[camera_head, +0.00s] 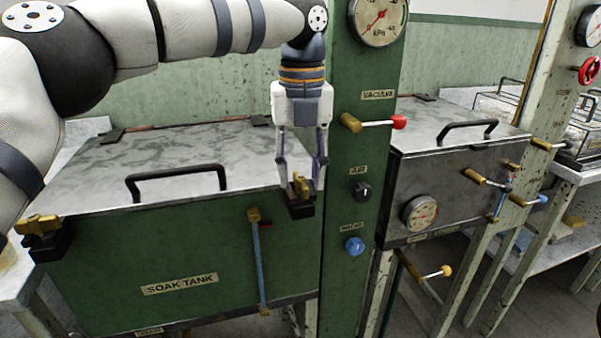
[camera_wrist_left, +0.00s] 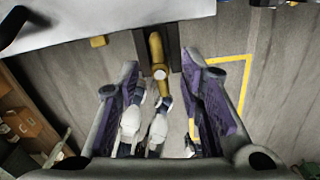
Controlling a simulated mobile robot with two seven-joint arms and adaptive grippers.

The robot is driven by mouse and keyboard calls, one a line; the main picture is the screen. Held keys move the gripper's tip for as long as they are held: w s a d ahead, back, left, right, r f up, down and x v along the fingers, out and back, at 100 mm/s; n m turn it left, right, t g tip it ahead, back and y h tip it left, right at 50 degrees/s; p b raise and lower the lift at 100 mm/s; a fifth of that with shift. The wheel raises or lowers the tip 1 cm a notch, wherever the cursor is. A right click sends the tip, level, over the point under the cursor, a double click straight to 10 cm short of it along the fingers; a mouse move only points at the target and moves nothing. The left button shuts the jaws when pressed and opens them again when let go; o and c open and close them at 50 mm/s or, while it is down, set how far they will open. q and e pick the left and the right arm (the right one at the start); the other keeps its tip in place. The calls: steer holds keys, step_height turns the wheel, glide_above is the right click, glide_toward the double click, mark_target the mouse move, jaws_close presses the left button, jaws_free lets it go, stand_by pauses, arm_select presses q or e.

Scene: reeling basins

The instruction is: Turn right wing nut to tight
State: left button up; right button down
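The right wing nut (camera_head: 301,187) is brass and sits on a dark bracket at the front right corner of the soak tank (camera_head: 180,255). My left gripper (camera_head: 301,172) points down over it with its two fingers open, one on each side of the nut. In the left wrist view, the brass nut (camera_wrist_left: 157,58) lies between and just beyond the fingertips (camera_wrist_left: 158,80), with gaps visible on both sides. I cannot see contact. The left wing nut (camera_head: 38,225) is at the tank's front left corner. My right gripper is in neither view.
The tank's lid (camera_head: 165,165) is down, with a black handle (camera_head: 178,180). A green post (camera_head: 355,150) with a red-tipped valve lever (camera_head: 375,123), a black knob (camera_head: 361,191) and a blue knob (camera_head: 354,246) stands close right of the gripper. A metal box (camera_head: 455,180) lies further right.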

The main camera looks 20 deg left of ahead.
arm_select(q)
steer(key=shift+f, duration=0.55)
jaws_close()
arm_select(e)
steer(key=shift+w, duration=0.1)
arm_select(q)
steer(key=shift+r, duration=0.1)
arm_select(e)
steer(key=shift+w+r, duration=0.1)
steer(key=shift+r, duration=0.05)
arm_select(q)
steer(key=shift+r+m+p, duration=0.1)
steer(key=shift+m+p, duration=0.35)
steer(key=shift+m, duration=0.75)
steer(key=m, duration=0.3)
steer(key=shift+m, duration=0.3)
steer(key=m, duration=0.5)
steer(key=shift+p, duration=0.3)
steer(key=m, duration=0.6)
steer(key=shift+m, duration=0.4)
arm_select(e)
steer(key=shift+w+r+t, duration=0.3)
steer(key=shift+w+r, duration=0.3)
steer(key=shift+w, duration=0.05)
